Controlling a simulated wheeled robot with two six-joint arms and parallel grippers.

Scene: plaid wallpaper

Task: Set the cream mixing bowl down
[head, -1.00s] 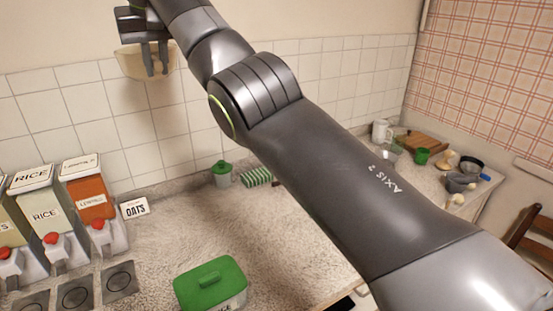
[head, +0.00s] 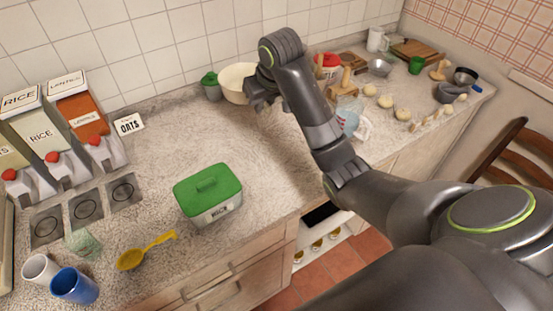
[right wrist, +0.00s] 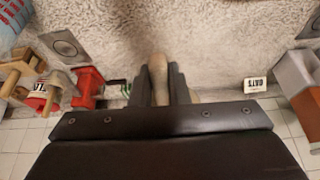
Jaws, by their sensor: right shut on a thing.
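The cream mixing bowl (head: 233,80) is at the back of the counter, close to the tiled wall, in the head view. My right gripper (head: 258,101) is at the bowl's right side and shut on it. In the right wrist view a tan strip of the bowl (right wrist: 158,80) shows between the two fingers (right wrist: 159,88). The bowl looks upright and low over the counter (head: 150,150); I cannot tell whether its base touches. My gripper and forearm hide its right part. My left gripper is not in view.
A green-lidded canister (head: 210,86) stands just left of the bowl. A green-lidded box (head: 208,192), an OATS card (head: 129,124) and grain dispensers (head: 85,122) are nearer and left. Clutter, including dough balls (head: 385,101), fills the right. Bare counter lies in front of the bowl.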

